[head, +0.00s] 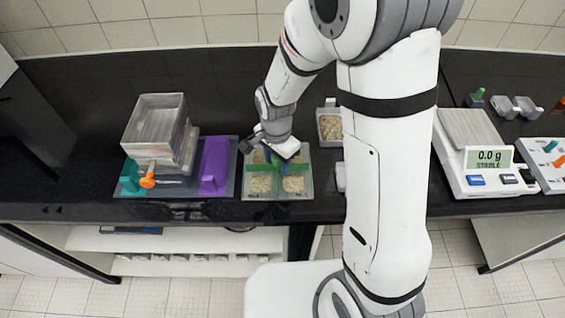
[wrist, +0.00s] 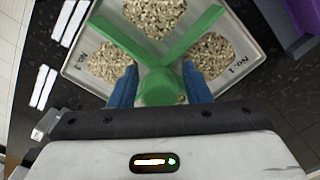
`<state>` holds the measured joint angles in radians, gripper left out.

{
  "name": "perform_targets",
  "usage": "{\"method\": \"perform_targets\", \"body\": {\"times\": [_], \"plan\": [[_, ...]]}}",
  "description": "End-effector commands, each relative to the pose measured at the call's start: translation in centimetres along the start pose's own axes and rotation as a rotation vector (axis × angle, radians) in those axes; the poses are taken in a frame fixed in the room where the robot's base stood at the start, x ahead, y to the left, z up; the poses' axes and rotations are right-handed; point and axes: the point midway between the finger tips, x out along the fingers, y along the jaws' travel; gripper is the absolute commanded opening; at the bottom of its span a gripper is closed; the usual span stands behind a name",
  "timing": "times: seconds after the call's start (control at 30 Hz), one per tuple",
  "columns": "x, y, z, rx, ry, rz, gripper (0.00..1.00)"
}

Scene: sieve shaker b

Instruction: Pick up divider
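The divider is a green cross-shaped piece with a rounded hub; in the head view the divider (head: 291,168) sits in a clear square tray (head: 247,193), and it fills the middle of the wrist view (wrist: 195,35). Its arms part heaps of tan pellets. My gripper (wrist: 161,84) is low over the tray, with its blue fingers on either side of the divider's hub. The fingers look very close to the hub; whether they press on it I cannot tell. In the head view my wrist hides part of the divider and the gripper (head: 268,156).
Left of the tray are stacked clear sieves (head: 155,125), a purple block (head: 214,163) and orange and teal knobs on a base. A smaller pellet container (head: 330,127) stands behind right. A balance (head: 470,135) reading 0.0 g is farther right. The counter's front edge is close.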

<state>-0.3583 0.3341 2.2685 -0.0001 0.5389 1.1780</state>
Motion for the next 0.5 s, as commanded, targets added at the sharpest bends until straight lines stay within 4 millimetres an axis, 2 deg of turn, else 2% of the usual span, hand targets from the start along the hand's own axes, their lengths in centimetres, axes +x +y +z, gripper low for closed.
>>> {"method": "perform_targets", "body": {"times": [0.07, 0.5], "plan": [[-0.02, 0.0, -0.01, 0.0, 0.0, 0.0, 0.37], [-0.04, 0.0, -0.03, 0.001, 0.0, 0.0, 0.01]]}}
